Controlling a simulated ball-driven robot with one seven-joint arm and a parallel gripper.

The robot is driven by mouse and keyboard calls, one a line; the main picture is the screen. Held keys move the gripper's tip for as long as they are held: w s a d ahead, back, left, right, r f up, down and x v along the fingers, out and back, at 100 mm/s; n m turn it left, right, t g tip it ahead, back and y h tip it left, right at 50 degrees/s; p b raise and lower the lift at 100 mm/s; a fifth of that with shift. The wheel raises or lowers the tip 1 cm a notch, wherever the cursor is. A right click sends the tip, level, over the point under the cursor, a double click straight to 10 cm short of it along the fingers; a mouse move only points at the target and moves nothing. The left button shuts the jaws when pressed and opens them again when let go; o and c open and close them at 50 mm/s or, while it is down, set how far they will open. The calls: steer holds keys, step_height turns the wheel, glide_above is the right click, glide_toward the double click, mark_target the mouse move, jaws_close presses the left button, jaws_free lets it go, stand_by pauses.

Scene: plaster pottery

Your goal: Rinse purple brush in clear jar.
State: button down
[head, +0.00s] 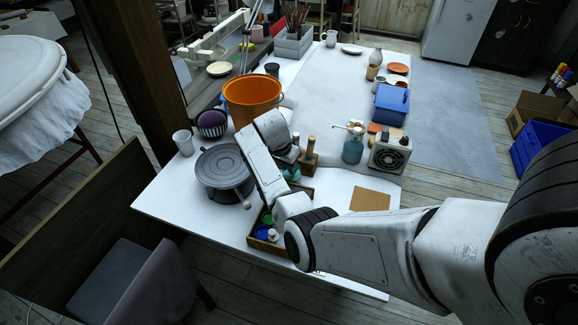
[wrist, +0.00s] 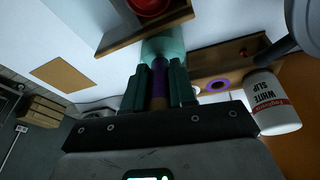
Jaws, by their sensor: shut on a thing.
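In the wrist view my gripper (wrist: 159,75) is shut on the purple brush (wrist: 158,86), whose handle runs between the two dark green fingers. Straight beyond the fingertips is the pale green, see-through clear jar (wrist: 163,45). The brush's far end lines up with the jar, but I cannot tell whether it is inside. In the head view my gripper (head: 291,170) is low over the white table beside the wooden tray, and the brush is not clearly seen there.
A wooden tray (head: 256,242) with paint pots lies at the table's near edge. A white slip bottle (wrist: 272,104) stands beside the gripper in the wrist view. A grey turntable (head: 222,165), orange bucket (head: 252,97) and teal spray bottle (head: 353,149) are around the arm.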

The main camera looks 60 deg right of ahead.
steer(key=shift+r, duration=0.1)
step_height(320, 180, up, 4)
steer(key=p, duration=0.3)
steer(key=shift+r+p, duration=0.15)
steer(key=shift+p, duration=0.15)
steer(key=shift+r, duration=1.1)
steer(key=shift+r, duration=1.5)
